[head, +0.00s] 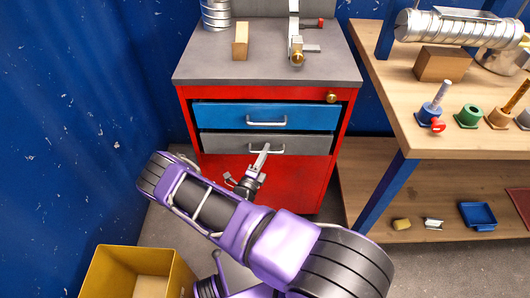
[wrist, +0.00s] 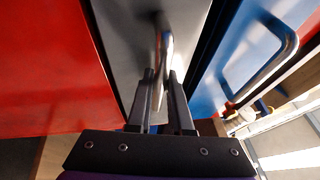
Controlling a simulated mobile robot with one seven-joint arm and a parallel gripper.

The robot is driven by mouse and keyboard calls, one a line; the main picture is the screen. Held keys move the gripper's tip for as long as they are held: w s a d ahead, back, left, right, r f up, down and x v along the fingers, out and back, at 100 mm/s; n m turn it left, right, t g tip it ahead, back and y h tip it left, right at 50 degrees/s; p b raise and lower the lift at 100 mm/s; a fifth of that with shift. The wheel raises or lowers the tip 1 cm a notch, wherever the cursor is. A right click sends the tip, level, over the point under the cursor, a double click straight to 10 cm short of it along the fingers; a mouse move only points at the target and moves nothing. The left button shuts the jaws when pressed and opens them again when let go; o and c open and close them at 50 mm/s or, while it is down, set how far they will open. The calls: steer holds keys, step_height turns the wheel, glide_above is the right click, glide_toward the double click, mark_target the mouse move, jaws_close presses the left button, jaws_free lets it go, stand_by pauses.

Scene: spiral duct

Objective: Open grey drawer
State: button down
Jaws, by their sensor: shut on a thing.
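The grey drawer (head: 220,143) sits in the red cabinet (head: 316,182), below the blue drawer (head: 215,116). In the head view the grey front looks about level with the blue one; I cannot tell whether it stands out at all. My gripper (head: 263,154) is at the metal bar handle (head: 277,148) of the grey drawer. In the wrist view the two fingers of my gripper (wrist: 165,78) are shut on this handle (wrist: 164,38), one on each side of the bar, in front of the grey drawer front (wrist: 122,40). The exact finger contact is partly hidden.
A yellow bin (head: 113,273) stands on the floor at lower left. A wooden workbench (head: 400,100) with a blue leg (head: 386,193) stands close on the right. A blue wall (head: 75,120) is at left. The floor before the cabinet is mostly covered by my arm.

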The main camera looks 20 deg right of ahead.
steer(key=shift+s, duration=0.1)
stand_by(0.4)
steer(key=s+a, duration=0.4)
steer(key=s, duration=0.6)
steer(key=s+a, duration=0.5)
steer(key=s, duration=0.6)
steer(key=shift+p, duration=0.35)
steer(key=c, duration=1.1)
jaws_free()
steer(key=v, duration=1.7)
steer(key=shift+s+b, duration=0.2)
steer(key=shift+b, duration=0.15)
